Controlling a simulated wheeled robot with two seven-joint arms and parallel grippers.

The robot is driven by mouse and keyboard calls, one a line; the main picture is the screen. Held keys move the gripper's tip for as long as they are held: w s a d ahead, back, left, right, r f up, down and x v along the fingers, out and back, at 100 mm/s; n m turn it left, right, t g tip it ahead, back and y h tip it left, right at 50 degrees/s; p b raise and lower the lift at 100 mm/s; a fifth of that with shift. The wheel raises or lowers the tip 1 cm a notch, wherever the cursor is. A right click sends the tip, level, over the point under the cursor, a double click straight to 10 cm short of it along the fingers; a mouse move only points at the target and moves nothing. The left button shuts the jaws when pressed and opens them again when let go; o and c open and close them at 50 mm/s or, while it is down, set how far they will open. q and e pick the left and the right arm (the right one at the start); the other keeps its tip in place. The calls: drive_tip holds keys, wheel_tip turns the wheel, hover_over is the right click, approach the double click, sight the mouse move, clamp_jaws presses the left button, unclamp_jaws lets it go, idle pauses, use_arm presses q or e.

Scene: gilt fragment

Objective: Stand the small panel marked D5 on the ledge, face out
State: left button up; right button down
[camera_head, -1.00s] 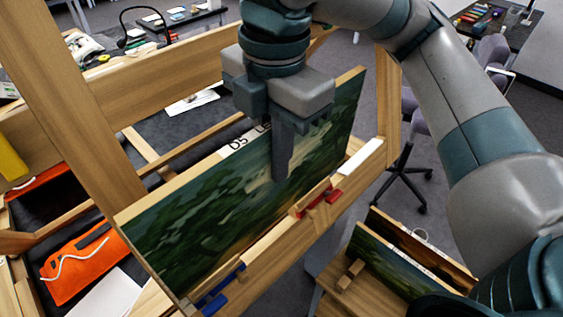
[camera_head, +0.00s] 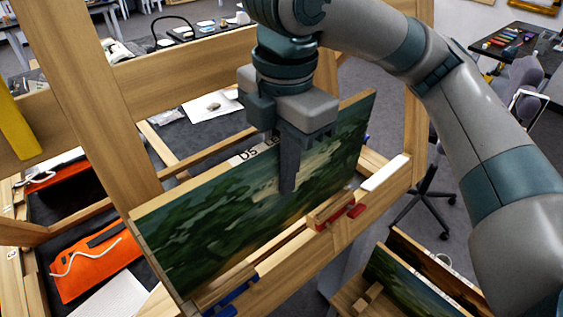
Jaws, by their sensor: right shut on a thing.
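The small panel (camera_head: 215,235) shows a green landscape painting with wooden edges, and a white label reading D5 sits at its top edge. It stands nearly upright along the wooden easel ledge (camera_head: 312,262), its painted side towards me. Whether its bottom edge touches the ledge I cannot tell. My right gripper (camera_head: 287,180) points down from above and is shut on the panel's top edge, one finger in front of the painted face. The other finger is hidden behind the panel. My left gripper is not in view.
Red (camera_head: 340,215) and blue (camera_head: 230,297) clips and a white strip (camera_head: 386,173) sit along the ledge. The easel's wooden uprights (camera_head: 85,90) stand behind. Other panels (camera_head: 420,283) stand in a wooden rack at lower right. An orange pouch (camera_head: 97,262) lies at left.

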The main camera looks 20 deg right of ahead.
drive_tip(key=shift+s+f, duration=0.1)
drive_tip(key=shift+f, duration=0.55)
drive_tip(key=c, duration=1.7)
unclamp_jaws()
drive_tip(key=r+b, duration=0.1)
drive_tip(key=r, duration=0.4)
drive_tip(key=r+b, duration=0.1)
drive_tip(key=r, duration=1.1)
drive_tip(key=shift+s+d+r+b, duration=0.15)
drive_tip(key=shift+s+b, duration=0.15)
drive_tip(key=shift+b, duration=0.1)
